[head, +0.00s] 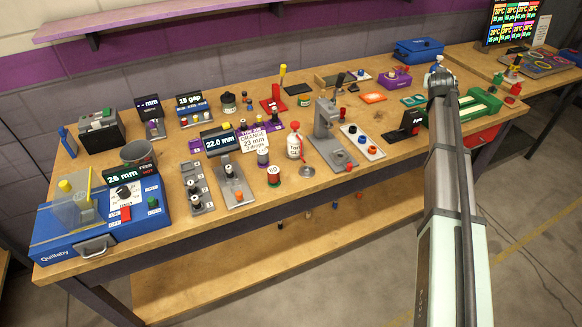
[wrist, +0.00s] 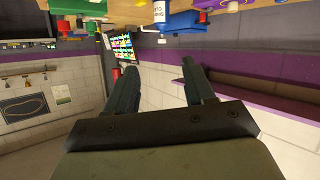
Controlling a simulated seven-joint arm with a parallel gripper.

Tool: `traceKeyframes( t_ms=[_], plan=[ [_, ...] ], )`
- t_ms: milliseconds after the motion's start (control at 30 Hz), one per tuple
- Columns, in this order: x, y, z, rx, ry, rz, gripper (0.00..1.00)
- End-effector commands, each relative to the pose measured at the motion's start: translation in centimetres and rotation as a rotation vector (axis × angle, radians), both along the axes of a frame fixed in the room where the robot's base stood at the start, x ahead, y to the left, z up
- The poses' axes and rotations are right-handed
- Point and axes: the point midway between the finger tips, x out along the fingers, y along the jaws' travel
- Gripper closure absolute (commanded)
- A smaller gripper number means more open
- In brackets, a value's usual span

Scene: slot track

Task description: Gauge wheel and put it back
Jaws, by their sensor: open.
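My gripper (wrist: 159,68) is open in the wrist view, with nothing between its fingers. In the head view the gripper end (head: 439,72) is above the right part of the bench, near a blue box and a green machine. A gauge stand (head: 233,187) with a "22.0 mm" display (head: 220,142) stands left of the bench's middle, far from my gripper. A small dark wheel-like part seems to sit on the stand. A grey slotted block (head: 196,189) with several small round parts is beside it. I cannot tell which part is the task's wheel.
A blue machine (head: 85,222) stands at the left end of the wooden bench (head: 300,215). A white bottle (head: 294,146) and a grey press (head: 328,130) stand mid-bench. The green machine (head: 478,105) is close to my arm. A monitor (head: 513,20) stands behind on another table.

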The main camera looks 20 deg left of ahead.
Motion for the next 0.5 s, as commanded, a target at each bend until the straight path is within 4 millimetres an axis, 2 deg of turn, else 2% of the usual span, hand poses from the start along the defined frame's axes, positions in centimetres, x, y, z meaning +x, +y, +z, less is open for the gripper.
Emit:
traceKeyframes(
  t_ms=[33,200,300,500],
  plan=[
    [-0.3,3.6,1.5,0.080,0.011,0.013,0.47],
    [-2.4,13.8,5.4,0.353,0.090,0.041,0.47],
    [-4.0,18.7,7.3,0.478,0.142,0.057,0.47],
    [-7.5,26.8,10.2,0.650,0.250,0.091,0.47]
  ],
)
